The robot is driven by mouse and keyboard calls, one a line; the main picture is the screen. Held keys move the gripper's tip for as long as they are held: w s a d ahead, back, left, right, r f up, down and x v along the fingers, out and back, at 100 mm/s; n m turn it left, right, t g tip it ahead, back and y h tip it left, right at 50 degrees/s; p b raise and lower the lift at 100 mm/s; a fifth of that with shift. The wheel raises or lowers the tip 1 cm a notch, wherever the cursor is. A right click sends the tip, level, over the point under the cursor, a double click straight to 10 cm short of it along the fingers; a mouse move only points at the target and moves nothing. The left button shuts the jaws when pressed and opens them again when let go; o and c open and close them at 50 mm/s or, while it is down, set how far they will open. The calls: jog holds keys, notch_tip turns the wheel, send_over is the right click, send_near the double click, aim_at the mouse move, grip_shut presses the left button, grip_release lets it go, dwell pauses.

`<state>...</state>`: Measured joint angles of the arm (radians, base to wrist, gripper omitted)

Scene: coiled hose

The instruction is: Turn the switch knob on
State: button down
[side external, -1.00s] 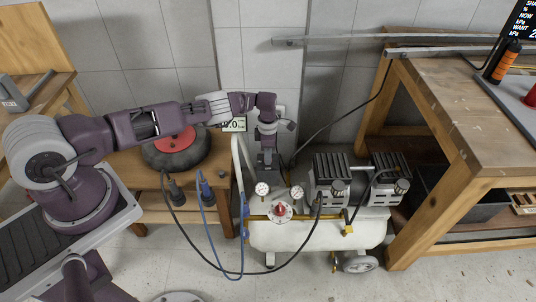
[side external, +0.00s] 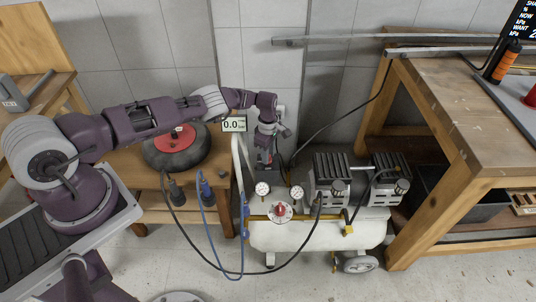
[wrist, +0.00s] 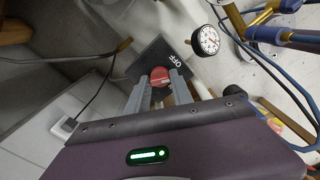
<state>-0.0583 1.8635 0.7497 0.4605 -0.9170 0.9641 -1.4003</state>
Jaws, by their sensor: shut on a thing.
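The red switch knob (wrist: 160,74) sits on a dark switch box (wrist: 151,57) marked OFF in the wrist view. My gripper (wrist: 161,83) has its two grey fingers on either side of the knob, shut on it. In the side external view my gripper (side external: 267,152) points down at the switch box (side external: 266,170) above the left end of the compressor. The knob is mostly hidden there by the gripper, and its pointing direction is hard to tell.
The white-tank compressor (side external: 315,236) carries two gauges (side external: 262,189) and hoses close to my gripper. A display (side external: 234,125) reading 0.0 stands just left of my wrist. A wooden workbench (side external: 455,110) is at right; a wheel (side external: 176,148) lies on the low table.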

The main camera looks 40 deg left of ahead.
jog(key=m, duration=1.1)
jog(key=shift+m, duration=0.4)
dwell(0.3)
jog(key=c, duration=1.1)
grip_release()
jog(key=shift+w+a+r, duration=0.15)
jog(key=shift+a+r, duration=0.1)
jog(key=shift+r, duration=0.45)
jog(key=shift+d+r, duration=0.15)
jog(key=shift+r, duration=0.2)
jog(key=shift+d+r, duration=0.15)
jog(key=shift+r, duration=2.35)
